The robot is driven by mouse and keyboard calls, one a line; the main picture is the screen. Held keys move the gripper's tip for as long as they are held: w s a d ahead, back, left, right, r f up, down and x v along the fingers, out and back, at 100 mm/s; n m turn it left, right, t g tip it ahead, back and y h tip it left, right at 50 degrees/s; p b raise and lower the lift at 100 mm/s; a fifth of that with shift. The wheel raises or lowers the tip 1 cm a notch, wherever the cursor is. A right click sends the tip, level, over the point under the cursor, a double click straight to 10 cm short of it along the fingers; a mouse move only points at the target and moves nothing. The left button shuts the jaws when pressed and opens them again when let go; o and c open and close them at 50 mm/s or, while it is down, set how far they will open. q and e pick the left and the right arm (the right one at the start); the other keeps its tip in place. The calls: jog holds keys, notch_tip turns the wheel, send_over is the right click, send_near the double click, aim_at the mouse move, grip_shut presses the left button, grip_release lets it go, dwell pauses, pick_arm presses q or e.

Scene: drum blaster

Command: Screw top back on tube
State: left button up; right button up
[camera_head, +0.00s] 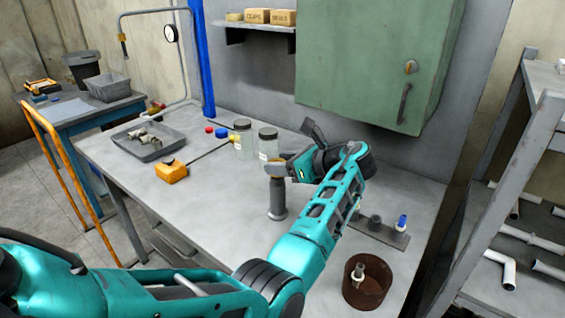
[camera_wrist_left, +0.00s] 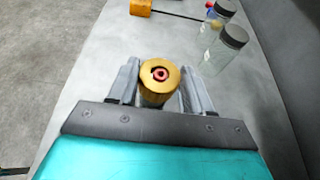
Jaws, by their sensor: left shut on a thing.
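A grey tube (camera_head: 277,197) with a wider foot stands upright on the grey workbench (camera_head: 215,222) in the head view. A round brass top (camera_wrist_left: 158,96) with a reddish centre shows between the fingers in the left wrist view. My left gripper (camera_head: 277,169) is shut on this brass top, directly above the tube. The top seems to meet the tube's upper end, but whether the threads are engaged cannot be told. In the wrist view the top hides the tube below it. My right gripper is in neither view.
Two clear jars (camera_head: 268,143) with dark lids stand just behind the tube. An orange block (camera_head: 171,172) with a rod, a grey tray of fittings (camera_head: 150,140) and red and blue caps lie left. A rusty pot (camera_head: 366,285) and a small plate with a blue-topped piece (camera_head: 401,223) are right.

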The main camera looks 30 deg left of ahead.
pick_arm(q)
jog(key=shift+f, duration=0.2)
jog(key=shift+f, duration=0.45)
jog(key=shift+f+p, duration=0.4)
jog(key=shift+p, duration=0.05)
dwell(0.3)
dwell(0.4)
jog(key=shift+p, duration=0.6)
jog(key=o, duration=1.1)
